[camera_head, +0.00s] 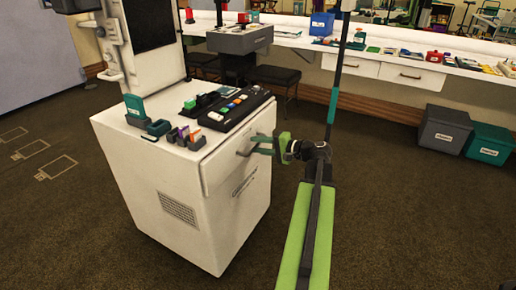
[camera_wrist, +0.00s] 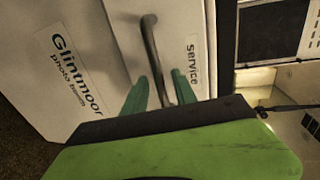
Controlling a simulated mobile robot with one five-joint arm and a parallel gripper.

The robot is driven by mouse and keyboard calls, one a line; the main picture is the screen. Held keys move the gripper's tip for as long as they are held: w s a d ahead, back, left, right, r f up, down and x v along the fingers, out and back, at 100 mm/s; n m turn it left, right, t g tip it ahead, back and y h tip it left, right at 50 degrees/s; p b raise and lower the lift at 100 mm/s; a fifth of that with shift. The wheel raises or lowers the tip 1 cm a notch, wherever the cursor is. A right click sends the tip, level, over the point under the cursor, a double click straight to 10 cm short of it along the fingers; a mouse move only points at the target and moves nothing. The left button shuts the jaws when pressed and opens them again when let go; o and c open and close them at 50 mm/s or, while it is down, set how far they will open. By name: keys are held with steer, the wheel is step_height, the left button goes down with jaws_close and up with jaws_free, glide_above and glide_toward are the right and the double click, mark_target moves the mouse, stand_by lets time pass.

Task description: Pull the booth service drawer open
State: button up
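The white booth cabinet (camera_head: 165,215) stands left of centre in the head view. Its service drawer (camera_head: 222,168) is at the top of the front face and looks flush or nearly flush. The drawer's dark bar handle (camera_head: 243,152) also shows in the wrist view (camera_wrist: 150,42), on the panel marked "service". My gripper (camera_head: 259,146) is at the handle. In the wrist view, its green fingers (camera_wrist: 162,88) stand apart, one on each side of the handle's near part. Contact with the handle cannot be made out. The handle's near end is partly hidden by the gripper body.
A black control panel (camera_head: 237,109) and small coloured items lie on the cabinet top. A counter with drawers (camera_head: 355,67) runs along the back wall. A grey bin (camera_head: 444,128) and a teal bin (camera_head: 489,143) stand at the right. The carpet right of the cabinet is clear.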

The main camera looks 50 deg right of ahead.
steer(key=shift+w, duration=0.25)
steer(key=shift+c, duration=0.2)
jaws_close()
stand_by(1.1)
